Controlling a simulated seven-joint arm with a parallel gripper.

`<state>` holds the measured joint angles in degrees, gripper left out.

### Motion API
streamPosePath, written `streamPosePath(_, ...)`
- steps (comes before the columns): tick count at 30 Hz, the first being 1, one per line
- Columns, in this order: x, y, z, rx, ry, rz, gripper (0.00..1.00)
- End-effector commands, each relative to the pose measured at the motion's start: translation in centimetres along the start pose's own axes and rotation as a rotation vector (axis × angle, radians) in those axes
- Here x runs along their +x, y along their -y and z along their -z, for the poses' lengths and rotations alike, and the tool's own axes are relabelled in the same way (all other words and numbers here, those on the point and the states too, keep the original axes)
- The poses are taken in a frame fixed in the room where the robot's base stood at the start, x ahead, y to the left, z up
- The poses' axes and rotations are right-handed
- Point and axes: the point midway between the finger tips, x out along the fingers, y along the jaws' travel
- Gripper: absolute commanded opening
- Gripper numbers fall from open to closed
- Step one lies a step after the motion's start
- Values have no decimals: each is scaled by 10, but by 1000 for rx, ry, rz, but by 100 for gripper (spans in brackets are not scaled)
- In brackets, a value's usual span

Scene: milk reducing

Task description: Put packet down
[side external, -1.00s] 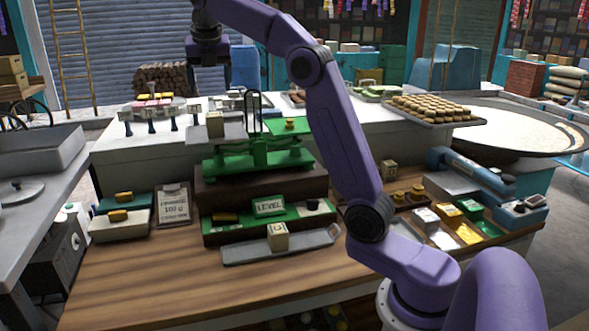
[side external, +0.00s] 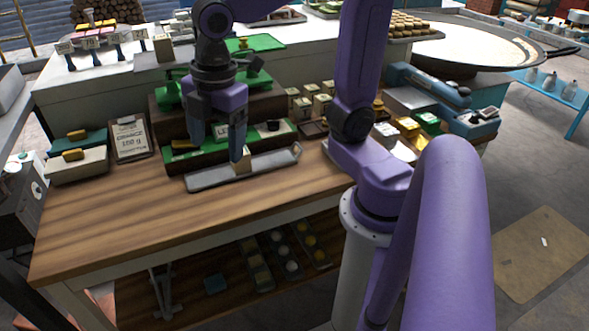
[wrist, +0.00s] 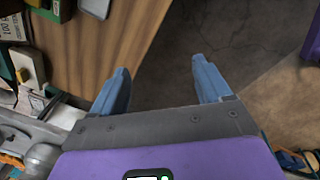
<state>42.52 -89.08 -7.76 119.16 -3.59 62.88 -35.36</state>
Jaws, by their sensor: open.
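My gripper (side external: 218,150) is open and points down at the grey metal tray (side external: 205,184) on the wooden bench, in the side view. Another pale block (side external: 169,47) sits at the green balance scale (side external: 262,42), partly behind my arm.
A green strip with a label and weights stands just behind the tray. At the left are a clipboard (side external: 130,138) and two shallow boxes with yellow-topped lids. Several cream blocks (side external: 312,102) and coloured packs stand to the right. The bench front (side external: 120,215) is clear.

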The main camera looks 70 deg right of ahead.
Motion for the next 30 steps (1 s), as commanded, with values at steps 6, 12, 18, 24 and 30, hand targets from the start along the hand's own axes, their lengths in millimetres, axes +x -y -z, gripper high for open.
streamPosePath(6, 35, 86, -33, 216, 12, 64, 78)
streamPosePath(12, 52, 122, -56, 335, 31, 88, 78)
streamPosePath(18, 55, 128, -60, 361, 35, 92, 78)
streamPosePath(24, 55, 128, -60, 360, 35, 92, 78)
streamPosePath(30, 55, 127, -60, 359, 35, 92, 78)
